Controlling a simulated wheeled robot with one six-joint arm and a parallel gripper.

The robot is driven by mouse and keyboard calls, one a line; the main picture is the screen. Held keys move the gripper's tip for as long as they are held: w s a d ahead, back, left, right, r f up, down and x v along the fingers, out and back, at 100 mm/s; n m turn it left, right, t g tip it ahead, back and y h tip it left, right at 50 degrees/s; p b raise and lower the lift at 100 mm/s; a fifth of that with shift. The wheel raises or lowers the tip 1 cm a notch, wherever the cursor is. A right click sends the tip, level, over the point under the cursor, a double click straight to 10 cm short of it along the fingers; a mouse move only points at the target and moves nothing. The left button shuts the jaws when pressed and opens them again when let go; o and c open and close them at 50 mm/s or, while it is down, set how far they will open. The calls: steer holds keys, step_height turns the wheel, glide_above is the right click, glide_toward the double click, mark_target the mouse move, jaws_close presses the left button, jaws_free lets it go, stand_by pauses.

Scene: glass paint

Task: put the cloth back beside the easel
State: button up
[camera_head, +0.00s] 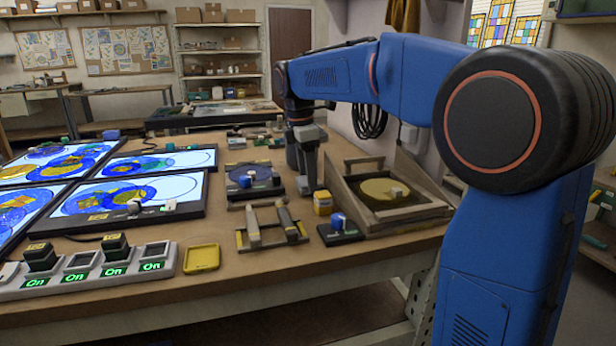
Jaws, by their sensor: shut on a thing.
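My gripper (308,190) points straight down over the table, just left of the wooden easel. Its jaws are shut on a small pale thing (302,186) at the fingertips, which I take to be the cloth; it is mostly hidden by the fingers. I cannot tell whether it touches the table. The easel (418,217) is a low, tilted wooden frame at the right of the table. It holds a dark panel with a yellow disc (380,187), and a small pale block lies on it.
A brush rack (271,235) is in front. A dark tray (254,193) lies left of my gripper. Lit panels (132,193) fill the left; bare wood shows at the front.

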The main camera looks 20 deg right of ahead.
steer(key=shift+f, duration=0.3)
stand_by(0.6)
steer(key=o, duration=1)
steer(key=shift+r, duration=0.1)
